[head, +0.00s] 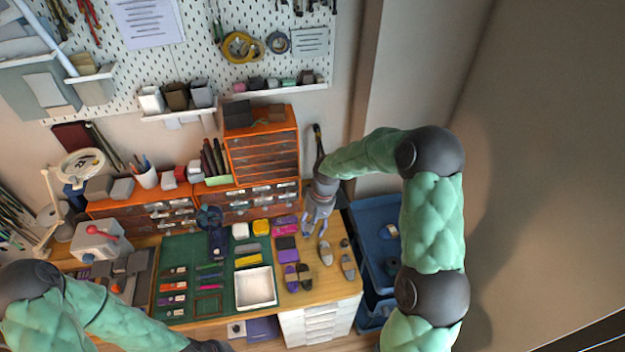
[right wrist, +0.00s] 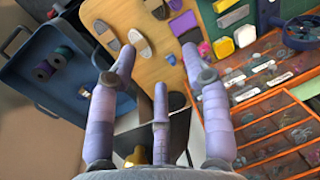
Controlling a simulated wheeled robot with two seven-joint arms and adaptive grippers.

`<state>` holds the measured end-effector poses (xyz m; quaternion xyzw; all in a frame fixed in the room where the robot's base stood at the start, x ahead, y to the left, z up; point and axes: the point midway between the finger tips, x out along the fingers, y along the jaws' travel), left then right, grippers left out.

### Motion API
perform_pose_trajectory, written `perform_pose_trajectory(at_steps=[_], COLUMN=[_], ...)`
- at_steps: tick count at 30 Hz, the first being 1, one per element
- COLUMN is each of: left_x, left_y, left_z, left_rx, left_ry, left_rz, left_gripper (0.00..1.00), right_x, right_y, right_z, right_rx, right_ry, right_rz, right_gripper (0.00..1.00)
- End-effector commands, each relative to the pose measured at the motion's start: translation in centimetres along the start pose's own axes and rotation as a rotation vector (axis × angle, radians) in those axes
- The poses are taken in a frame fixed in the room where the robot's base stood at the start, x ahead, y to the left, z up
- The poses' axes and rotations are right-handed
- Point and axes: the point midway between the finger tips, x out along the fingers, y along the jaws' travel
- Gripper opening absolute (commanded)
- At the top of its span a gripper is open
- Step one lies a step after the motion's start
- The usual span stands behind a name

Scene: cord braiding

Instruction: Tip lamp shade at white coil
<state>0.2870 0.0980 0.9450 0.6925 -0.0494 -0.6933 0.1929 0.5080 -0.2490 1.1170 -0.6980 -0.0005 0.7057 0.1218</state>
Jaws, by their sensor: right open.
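The lamp (head: 47,205) stands at the far left of the bench, with a pale arm and a round ring-shaped shade (head: 81,166). A small white block-like item, perhaps the white coil (head: 240,231), lies on the green mat's back edge beside a yellow one; it also shows in the right wrist view (right wrist: 245,36). My right gripper (head: 316,226) is open and empty over the bench's right back corner, far from the lamp. In the right wrist view its fingers (right wrist: 160,70) are spread with nothing between them. My left arm enters at lower left; its gripper is outside the frame.
Orange drawer units (head: 262,158) stand along the back wall. A white tray (head: 239,290) sits on the green mat (head: 178,258). Blue bins (head: 372,225) stand right of the bench. Shoe-shaped pieces (head: 325,252) lie near my right gripper.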

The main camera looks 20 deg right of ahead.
Motion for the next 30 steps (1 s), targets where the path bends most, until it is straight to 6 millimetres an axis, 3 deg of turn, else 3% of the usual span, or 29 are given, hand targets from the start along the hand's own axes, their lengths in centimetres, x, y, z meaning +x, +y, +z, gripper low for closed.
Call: perform_pose_trajectory(at_steps=[2,10,16,19,22,30], left_x=[-1.3,-1.0,-1.1,-1.1,-1.2,-1.7], left_y=[0.5,0.3,0.4,0.4,0.4,0.6], left_z=[0.1,0.1,0.1,0.0,0.0,0.1], left_rx=[0.000,0.000,0.000,0.000,0.000,0.000], left_ry=[0.000,-0.001,0.000,0.000,0.000,0.000], left_rz=[0.000,0.000,0.000,0.000,0.000,0.000], left_gripper=[0.00,0.00,0.00,0.00,0.00,0.00], right_x=[-2.6,-11.3,-16.8,-17.6,-17.0,-12.6], right_y=[0.3,2.9,4.4,4.7,4.9,5.6], right_z=[-0.6,-3.0,-3.4,-3.3,-3.3,-3.4], right_rx=[0.006,0.039,0.075,0.082,0.084,0.083], right_ry=[0.006,0.027,0.033,0.031,0.029,0.028], right_rz=[0.013,0.105,0.160,0.170,0.172,0.171], right_gripper=[0.48,0.48,0.48,0.48,0.48,0.48])
